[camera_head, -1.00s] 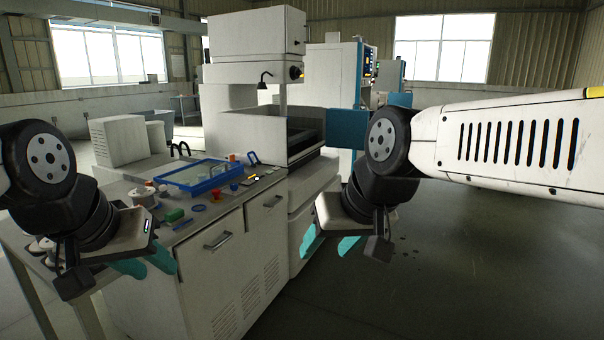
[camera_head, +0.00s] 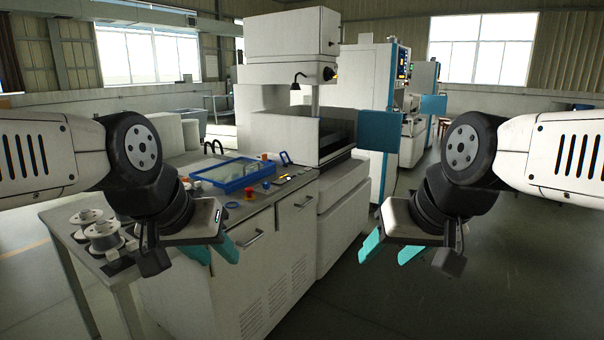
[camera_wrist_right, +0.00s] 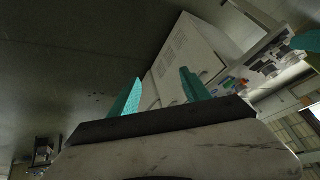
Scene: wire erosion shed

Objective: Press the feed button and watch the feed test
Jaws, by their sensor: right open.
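The wire erosion machine (camera_head: 289,38) stands ahead, with a white head over an open work tank. A control cabinet with a lit panel (camera_head: 403,66) stands behind it at right. I cannot tell which control is the feed button. Small red and blue parts (camera_head: 249,193) lie on the bench top. My left gripper (camera_head: 213,249) is open and empty in front of the bench. My right gripper (camera_head: 390,250) is open and empty over the floor, right of the bench; its fingers also show in the right wrist view (camera_wrist_right: 160,90), apart with nothing between them.
A blue-framed tray (camera_head: 232,187) lies on the white cabinet bench (camera_head: 222,290). White spools (camera_head: 103,235) stand on a side table at left, partly near my left arm. A teal panel (camera_head: 379,131) juts out at the machine's right. The floor (camera_head: 500,260) at right is clear.

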